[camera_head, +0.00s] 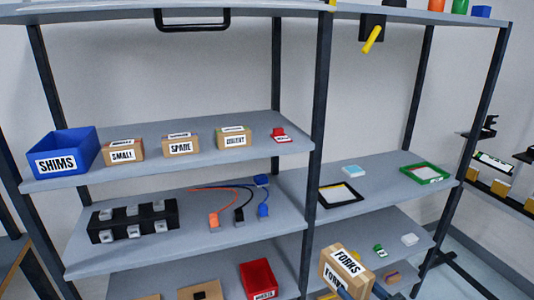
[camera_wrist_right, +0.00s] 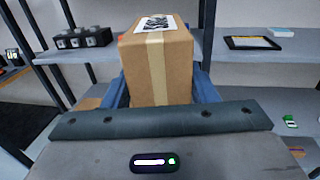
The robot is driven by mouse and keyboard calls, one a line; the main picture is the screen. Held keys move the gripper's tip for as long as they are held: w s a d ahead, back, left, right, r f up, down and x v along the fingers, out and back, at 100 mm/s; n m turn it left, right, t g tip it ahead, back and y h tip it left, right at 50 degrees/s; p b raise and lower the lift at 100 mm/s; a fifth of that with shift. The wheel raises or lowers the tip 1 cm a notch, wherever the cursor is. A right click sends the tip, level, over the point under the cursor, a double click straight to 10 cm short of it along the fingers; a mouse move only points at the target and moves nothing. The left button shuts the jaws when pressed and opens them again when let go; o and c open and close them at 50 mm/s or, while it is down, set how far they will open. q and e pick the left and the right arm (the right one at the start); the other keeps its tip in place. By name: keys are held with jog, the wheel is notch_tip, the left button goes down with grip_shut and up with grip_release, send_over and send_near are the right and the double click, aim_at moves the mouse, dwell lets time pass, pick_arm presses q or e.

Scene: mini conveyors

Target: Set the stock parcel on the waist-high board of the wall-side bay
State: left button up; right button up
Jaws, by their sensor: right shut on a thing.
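A brown cardboard parcel (camera_head: 335,273) with a white label reading FORKS is held low at the front of the shelving, by the right bay. It fills the middle of the right wrist view (camera_wrist_right: 158,70), with a tape strip down its face. My right gripper (camera_head: 360,291) has its blue fingers on both sides of the parcel; they also show in the right wrist view (camera_wrist_right: 160,90). The right bay's middle board (camera_head: 385,176) carries a black-framed tray, a small light-blue item and a green-framed tray, with bare room between them. My left gripper is out of view.
A dark upright (camera_head: 316,130) divides the bays. A lower right board (camera_head: 405,262) holds small green and white items. The left bay holds a SHIMS bin (camera_head: 62,150), several small cartons, a black block (camera_head: 133,221) and a red bin (camera_head: 259,280).

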jog(key=shift+s+f+m+t+h, duration=0.3)
jog(key=shift+m+h, duration=0.2)
jog(key=shift+h, duration=0.1)
jog(key=s+f+m+h, duration=0.1)
jog(key=h, duration=0.1)
jog(key=s+f+m+t+h, duration=0.1)
jog(key=s+m+h, duration=0.1)
jog(key=h, duration=0.1)
jog(key=s+m+h, duration=0.1)
jog(key=h, duration=0.1)
jog(key=shift+s+f+m+t+h, duration=0.15)
jog(key=shift+f+m+t+h, duration=0.15)
jog(key=shift+f+m, duration=0.1)
jog(key=shift+d, duration=0.1)
